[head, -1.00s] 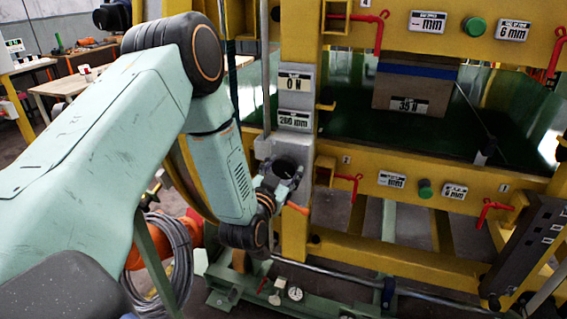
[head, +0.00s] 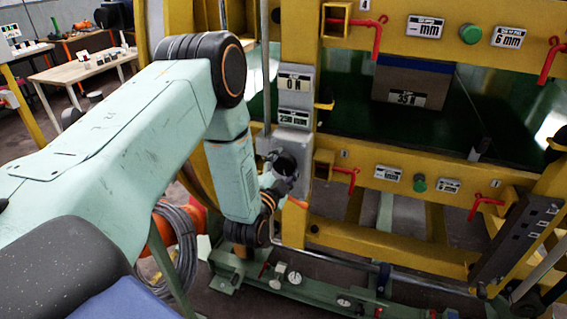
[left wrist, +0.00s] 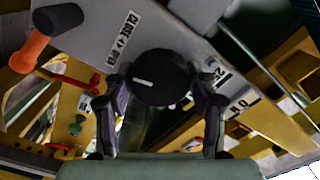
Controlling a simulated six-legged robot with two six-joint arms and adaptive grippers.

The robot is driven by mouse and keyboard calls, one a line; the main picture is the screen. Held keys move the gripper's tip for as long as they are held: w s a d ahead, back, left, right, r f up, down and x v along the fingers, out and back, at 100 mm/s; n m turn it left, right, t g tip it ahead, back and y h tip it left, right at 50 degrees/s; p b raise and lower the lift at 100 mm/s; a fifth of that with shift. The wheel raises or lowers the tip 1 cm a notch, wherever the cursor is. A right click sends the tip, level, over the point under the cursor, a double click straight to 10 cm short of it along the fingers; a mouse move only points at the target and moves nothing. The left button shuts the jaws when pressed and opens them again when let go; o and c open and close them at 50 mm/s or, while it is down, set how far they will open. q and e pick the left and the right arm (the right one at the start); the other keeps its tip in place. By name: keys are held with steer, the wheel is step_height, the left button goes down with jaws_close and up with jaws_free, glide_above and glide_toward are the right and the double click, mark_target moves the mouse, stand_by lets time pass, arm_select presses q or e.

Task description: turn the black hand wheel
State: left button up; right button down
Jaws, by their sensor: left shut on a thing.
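The black hand wheel (left wrist: 160,78) is a round black knob with a white mark on its face, on a grey panel (left wrist: 100,25). In the left wrist view my left gripper (left wrist: 160,100) has one finger on each side of it and is shut on it. In the head view the wheel (head: 286,163) is partly hidden by my left gripper (head: 284,180), at the lower part of the grey column box. My right gripper is not in view.
An orange handle (head: 297,203) sits just below the wheel. Plates on the grey column (head: 295,98) show readings, the upper "0 N". The yellow frame (head: 400,50) with red clamps stands to the right. A coiled grey hose (head: 180,265) lies below my left arm.

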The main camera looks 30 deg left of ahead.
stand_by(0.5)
arm_select(q)
steer(key=o, duration=1.2)
steer(key=shift+c, duration=0.2)
steer(key=shift+s, duration=0.1)
steer(key=v, duration=1.1)
steer(key=shift+s, duration=0.4)
steer(key=x, duration=1.2)
